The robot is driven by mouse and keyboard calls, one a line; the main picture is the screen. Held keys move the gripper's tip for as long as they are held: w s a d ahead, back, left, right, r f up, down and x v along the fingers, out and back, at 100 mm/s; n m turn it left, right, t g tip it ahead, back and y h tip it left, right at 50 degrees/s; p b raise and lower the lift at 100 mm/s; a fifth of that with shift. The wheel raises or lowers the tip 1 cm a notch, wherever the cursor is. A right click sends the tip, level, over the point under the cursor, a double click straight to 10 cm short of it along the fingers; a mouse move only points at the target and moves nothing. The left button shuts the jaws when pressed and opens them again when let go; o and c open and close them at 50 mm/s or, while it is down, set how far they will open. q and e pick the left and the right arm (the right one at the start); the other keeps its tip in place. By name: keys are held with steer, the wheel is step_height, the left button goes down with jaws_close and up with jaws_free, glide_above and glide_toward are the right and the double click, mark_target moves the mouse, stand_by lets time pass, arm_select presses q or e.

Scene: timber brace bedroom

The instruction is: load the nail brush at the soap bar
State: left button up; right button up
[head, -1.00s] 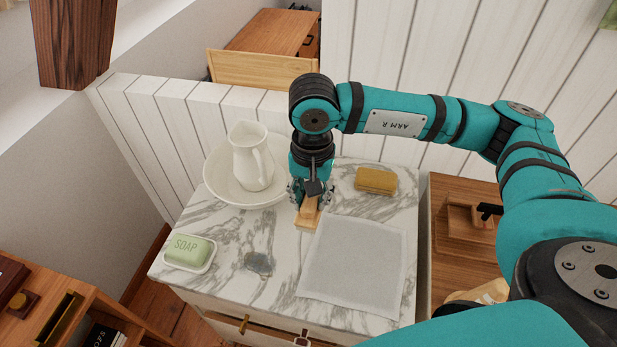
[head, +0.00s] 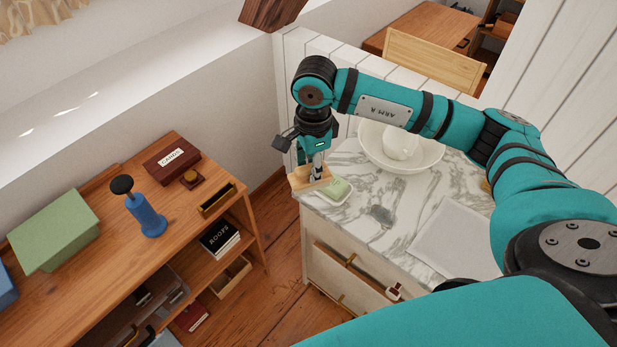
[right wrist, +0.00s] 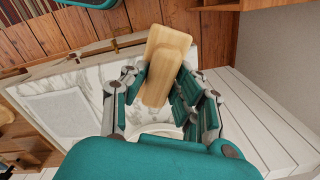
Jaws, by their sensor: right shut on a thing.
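The wooden nail brush (head: 301,180) is held in my right gripper (head: 316,168), at the left end of the marble top. The right wrist view also shows the brush (right wrist: 168,62) between the fingers of the gripper (right wrist: 163,92). The green soap bar (head: 341,188) sits in a white dish just right of the brush; the brush and gripper partly cover it. I cannot tell whether the brush touches the soap. The bristles are hidden. The soap cannot be made out in the right wrist view. My left gripper is not in view.
A white cloth (head: 452,240) lies on the marble top (head: 400,240), with a grey smudge (head: 382,214) left of it. A white basin (head: 431,161) with a pitcher stands behind. A wooden shelf unit (head: 100,280) is at left, across a floor gap.

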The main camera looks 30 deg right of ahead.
steer(key=w+d+f+m+p, duration=0.1)
steer(key=w+d+m+p, duration=0.25)
steer(key=m, duration=0.75)
steer(key=w+d+f+m+p, duration=0.2)
steer(key=d+m, duration=0.3)
steer(key=m, duration=0.5)
arm_select(q)
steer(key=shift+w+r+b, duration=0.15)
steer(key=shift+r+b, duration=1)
steer(key=shift+b, duration=0.9)
arm_select(e)
steer(key=shift+s+d+f, duration=0.1)
steer(key=shift+s+f, duration=0.05)
steer(key=shift+f, duration=1.2)
steer(key=shift+s+d+f, duration=0.1)
steer(key=shift+f, duration=1.2)
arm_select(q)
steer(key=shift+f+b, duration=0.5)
arm_select(e)
steer(key=shift+f, duration=0.6)
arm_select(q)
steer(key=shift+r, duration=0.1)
arm_select(e)
steer(key=shift+a+r, duration=0.1)
steer(key=shift+r, duration=0.05)
arm_select(q)
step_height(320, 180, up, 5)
steer(key=p, duration=0.5)
arm_select(e)
step_height(320, 180, up, 7)
